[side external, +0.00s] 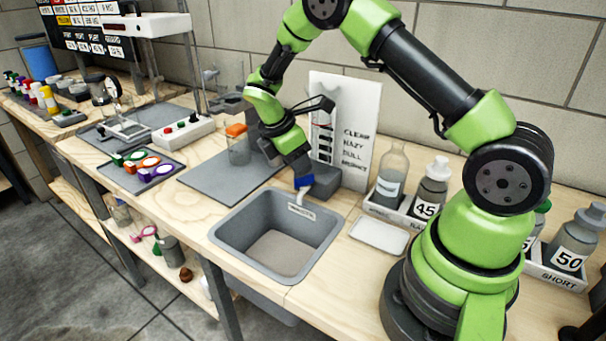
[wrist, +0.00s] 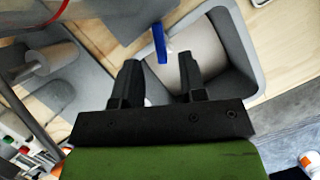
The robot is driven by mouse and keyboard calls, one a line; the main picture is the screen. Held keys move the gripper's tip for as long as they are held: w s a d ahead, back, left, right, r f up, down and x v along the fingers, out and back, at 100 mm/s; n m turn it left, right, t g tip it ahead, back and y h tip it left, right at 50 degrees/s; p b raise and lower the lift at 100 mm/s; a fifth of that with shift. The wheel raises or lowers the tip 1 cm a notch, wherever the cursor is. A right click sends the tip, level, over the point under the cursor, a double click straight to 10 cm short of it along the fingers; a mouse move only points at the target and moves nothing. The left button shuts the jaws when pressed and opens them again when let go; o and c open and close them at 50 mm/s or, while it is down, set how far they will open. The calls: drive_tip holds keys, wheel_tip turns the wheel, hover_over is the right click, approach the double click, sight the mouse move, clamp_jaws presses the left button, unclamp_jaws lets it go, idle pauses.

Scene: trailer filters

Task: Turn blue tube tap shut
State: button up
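The blue tap handle (side external: 304,182) sits low at the front of a grey block, just behind the sink (side external: 225,233). A short white spout (side external: 300,197) hangs below it toward the basin. In the wrist view the blue handle (wrist: 160,42) is a narrow upright bar, between and slightly beyond my two black fingertips. My gripper (wrist: 158,68) is open, with a gap on both sides of the handle. In the side view my gripper (side external: 294,158) is right above and behind the handle and partly hides the block. Contact cannot be seen.
A white board (side external: 355,135) reading clear, hazy, dull, murky stands close behind my gripper, with a clear tube before it. An orange-lidded jar (side external: 238,145) stands left. A bottle tray (side external: 405,212) and a white dish (side external: 379,235) are right. The grey mat (side external: 215,182) has free room.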

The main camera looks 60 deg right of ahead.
sight(305, 177)
drive_tip(key=shift+x, duration=2.35)
clamp_jaws()
drive_tip(key=shift+w+r+m+g+y, duration=0.1)
drive_tip(key=shift+m+g+y, duration=0.3)
drive_tip(key=shift+m, duration=1.1)
drive_tip(key=shift+m+g+y, duration=0.3)
drive_tip(key=shift+m+g, duration=0.2)
drive_tip(key=shift+m, duration=1)
